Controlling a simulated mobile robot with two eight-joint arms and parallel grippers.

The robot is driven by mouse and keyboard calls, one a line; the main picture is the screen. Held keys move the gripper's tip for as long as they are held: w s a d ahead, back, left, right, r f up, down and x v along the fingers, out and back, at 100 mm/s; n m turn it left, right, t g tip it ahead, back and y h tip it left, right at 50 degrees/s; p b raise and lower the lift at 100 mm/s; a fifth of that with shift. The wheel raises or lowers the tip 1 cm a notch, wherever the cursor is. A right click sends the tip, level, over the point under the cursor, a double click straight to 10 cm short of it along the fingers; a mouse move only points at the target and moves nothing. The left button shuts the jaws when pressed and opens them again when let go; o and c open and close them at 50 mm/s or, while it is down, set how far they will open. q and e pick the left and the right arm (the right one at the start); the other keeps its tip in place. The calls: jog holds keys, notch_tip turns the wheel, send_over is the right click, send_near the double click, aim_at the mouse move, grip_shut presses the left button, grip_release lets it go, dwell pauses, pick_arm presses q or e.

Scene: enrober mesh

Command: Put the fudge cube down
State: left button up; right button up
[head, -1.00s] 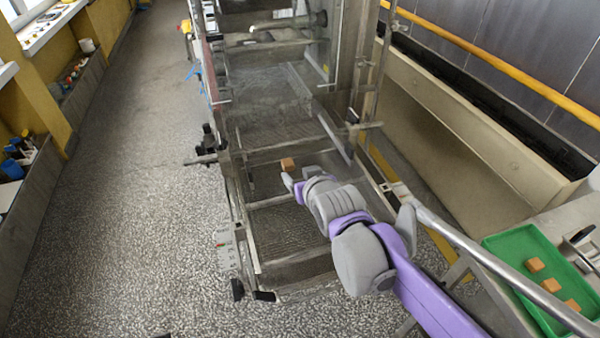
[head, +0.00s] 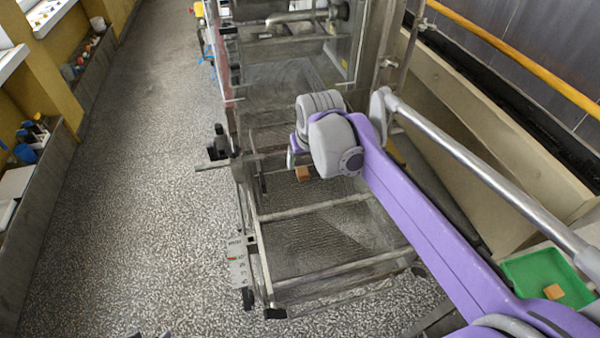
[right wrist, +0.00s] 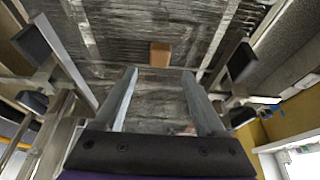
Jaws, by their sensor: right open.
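The fudge cube (head: 303,174), small and brown, rests on the wire mesh belt (head: 330,230) of the enrober. It also shows in the right wrist view (right wrist: 160,54), just beyond the fingertips and roughly centred between them. My right gripper (right wrist: 160,73) is open, with its two grey fingers apart and nothing between them. In the head view the right gripper (head: 292,160) is partly hidden behind its own wrist, close to the cube on its far left side. My left gripper is not in view.
A green tray (head: 520,272) with another brown cube (head: 553,291) stands at the lower right. Metal crossbars (head: 315,210) span the mesh, and a clear panel (head: 345,45) stands farther back. The speckled floor (head: 140,220) to the left is clear.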

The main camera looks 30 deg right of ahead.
aim_at(302, 170)
jog(key=x, duration=0.6)
jog(key=c, duration=1.1)
jog(key=shift+r, duration=0.15)
